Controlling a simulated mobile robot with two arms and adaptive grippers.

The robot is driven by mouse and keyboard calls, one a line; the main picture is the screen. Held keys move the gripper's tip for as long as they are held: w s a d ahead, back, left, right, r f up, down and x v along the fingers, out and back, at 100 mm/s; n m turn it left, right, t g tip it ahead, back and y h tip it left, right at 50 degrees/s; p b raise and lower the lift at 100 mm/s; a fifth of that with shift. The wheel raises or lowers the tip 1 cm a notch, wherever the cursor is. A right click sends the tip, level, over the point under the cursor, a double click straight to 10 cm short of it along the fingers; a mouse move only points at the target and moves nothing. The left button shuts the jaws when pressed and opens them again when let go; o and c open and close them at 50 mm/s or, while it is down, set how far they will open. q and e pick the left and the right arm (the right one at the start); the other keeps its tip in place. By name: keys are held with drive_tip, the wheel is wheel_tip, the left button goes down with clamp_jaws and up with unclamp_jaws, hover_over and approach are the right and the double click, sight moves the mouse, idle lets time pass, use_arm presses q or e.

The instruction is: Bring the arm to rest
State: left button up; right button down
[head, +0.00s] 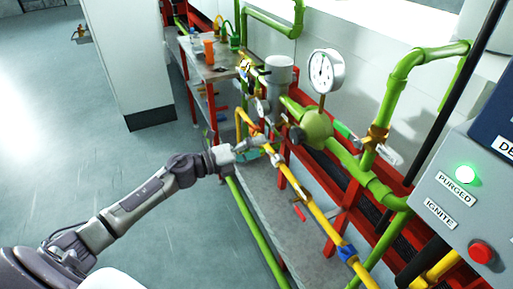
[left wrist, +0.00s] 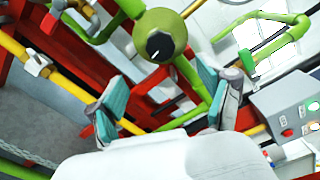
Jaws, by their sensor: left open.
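My left arm (head: 140,200) comes in from the lower left and is stretched out towards the pipework. My left gripper (head: 257,149) is beside the yellow pipe (head: 316,211) in the head view. In the left wrist view the left gripper (left wrist: 168,98) is open, with its teal finger pads wide apart. Nothing shows between the pads except pipework behind them. Whether a finger touches the yellow pipe cannot be told. My right gripper is in neither view.
A green pipe run with a round regulator (head: 316,124) and a white gauge (head: 325,71) stands behind the gripper. A grey control panel (head: 465,205) with a lit green lamp (head: 465,174) is at the right. Open floor (head: 60,130) lies left.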

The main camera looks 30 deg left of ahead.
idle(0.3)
use_arm(q)
drive_tip(key=s+a+f+n+y, duration=0.1)
drive_tip(key=a+f+n+y, duration=0.2)
drive_tip(key=f+n, duration=0.5)
drive_tip(key=s+a+f+n+y, duration=0.1)
drive_tip(key=a+f+n+y, duration=0.2)
drive_tip(key=f, duration=0.9)
drive_tip(key=s+a+f+n+g+y, duration=0.15)
drive_tip(key=s+f+n+y, duration=0.45)
drive_tip(key=f, duration=1)
drive_tip(key=s+d+f+n+g, duration=0.2)
drive_tip(key=s+f+n+g, duration=0.15)
drive_tip(key=s+f, duration=0.6)
drive_tip(key=s+d+f+n+g, duration=0.3)
drive_tip(key=s+f, duration=0.4)
drive_tip(key=s, duration=0.6)
drive_tip(key=s+d+f+n+g, duration=0.2)
drive_tip(key=s+d+f, duration=0.1)
drive_tip(key=s, duration=0.7)
drive_tip(key=s+d+f+n+g+h, duration=0.1)
drive_tip(key=s+d+f+n+g, duration=0.1)
drive_tip(key=s, duration=0.8)
drive_tip(key=shift+s+d+f+g, duration=0.15)
drive_tip(key=shift+d+f+g, duration=0.4)
drive_tip(key=shift+d, duration=0.35)
drive_tip(key=shift+r+n, duration=0.1)
drive_tip(key=shift+n, duration=0.15)
